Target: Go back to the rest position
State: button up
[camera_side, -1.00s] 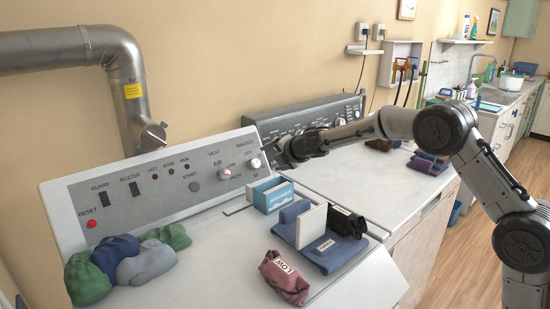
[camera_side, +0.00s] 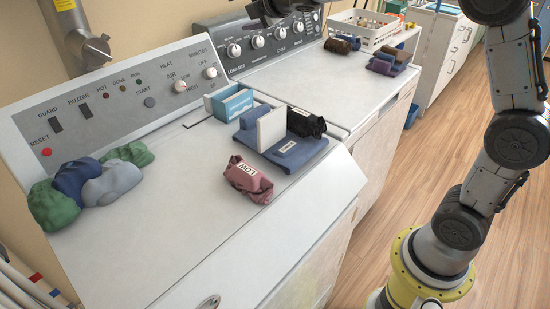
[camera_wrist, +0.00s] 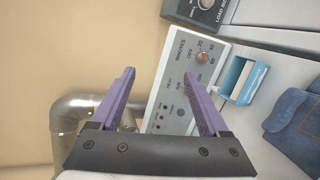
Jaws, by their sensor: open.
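My gripper (camera_side: 268,12) is cut off by the top edge of the side view, above the grey control panel of the second machine. In the wrist view my gripper (camera_wrist: 159,76) shows two purple fingers spread wide with nothing between them. Past the fingers is the white machine's control panel (camera_wrist: 172,100), with its MINUTES dial (camera_wrist: 202,58). The same panel (camera_side: 125,98) shows in the side view, and my gripper is apart from it. The rest position itself is not marked in any view.
A white basket (camera_side: 364,30) stands behind. A metal duct (camera_wrist: 72,113) runs along the wall.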

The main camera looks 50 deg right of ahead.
jog(key=s+d+r+m+g+h, duration=0.1)
jog(key=s+r+m+g, duration=0.15)
jog(key=s+m, duration=1.25)
jog(key=s+a+f+m+g+y, duration=0.1)
jog(key=s+a+f+g, duration=0.1)
jog(key=s+f, duration=0.3)
jog(key=s+a+f+m+g+y, duration=0.1)
jog(key=s+f, duration=0.5)
jog(key=s, duration=0.7)
jog(key=s+a+f+m+g+y, duration=0.1)
jog(key=s+a+f+g, duration=0.2)
jog(key=s+f, duration=0.3)
jog(key=s, duration=0.3)
jog(key=shift+a+m+y, duration=0.25)
jog(key=shift+m+y, duration=0.15)
jog(key=shift+s, duration=0.1)
